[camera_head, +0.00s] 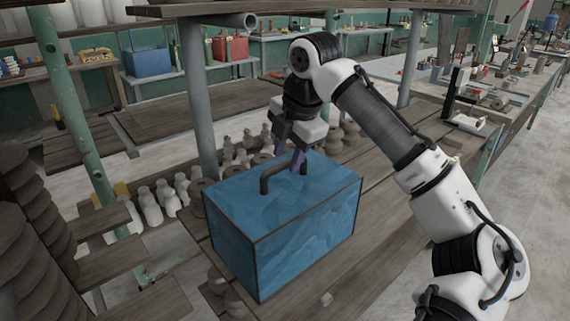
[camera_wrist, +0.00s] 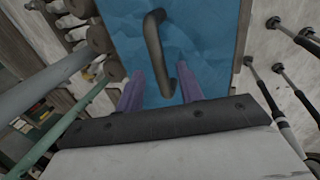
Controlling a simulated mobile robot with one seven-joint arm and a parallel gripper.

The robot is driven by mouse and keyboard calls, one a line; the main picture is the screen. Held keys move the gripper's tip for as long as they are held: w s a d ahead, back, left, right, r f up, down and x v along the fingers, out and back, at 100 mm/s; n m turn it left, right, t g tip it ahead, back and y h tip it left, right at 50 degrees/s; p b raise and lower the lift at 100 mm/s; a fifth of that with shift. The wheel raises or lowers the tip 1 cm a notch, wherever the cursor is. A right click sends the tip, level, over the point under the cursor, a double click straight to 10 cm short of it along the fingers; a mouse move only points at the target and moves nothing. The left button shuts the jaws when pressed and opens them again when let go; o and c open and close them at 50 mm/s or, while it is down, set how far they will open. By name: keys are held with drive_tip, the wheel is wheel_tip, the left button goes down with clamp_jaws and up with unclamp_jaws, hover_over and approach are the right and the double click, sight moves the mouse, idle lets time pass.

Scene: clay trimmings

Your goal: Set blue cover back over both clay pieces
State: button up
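The blue cover (camera_head: 300,230) is a box with dark edges and a bent grey handle (camera_head: 267,180) on top. It stands upright on the wooden bench. My gripper (camera_head: 290,154) is just above the far end of the handle, pointing down. In the wrist view, its two purple fingers (camera_wrist: 160,88) are spread apart, and the handle (camera_wrist: 153,42) shows between and beyond them; I cannot tell whether they touch it.
Several pale bottles and pots (camera_head: 150,205) stand behind and left of the cover. A grey post (camera_head: 196,95) rises behind it. Stacked dark clay forms (camera_head: 30,200) are at the far left. Bare bench (camera_head: 385,225) lies right of the cover.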

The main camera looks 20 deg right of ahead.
drive_tip(key=a+v, duration=0.1)
drive_tip(key=v, duration=0.7)
drive_tip(key=shift+d+r, duration=0.3)
drive_tip(key=shift+d, duration=0.25)
drive_tip(key=shift+s, duration=0.1)
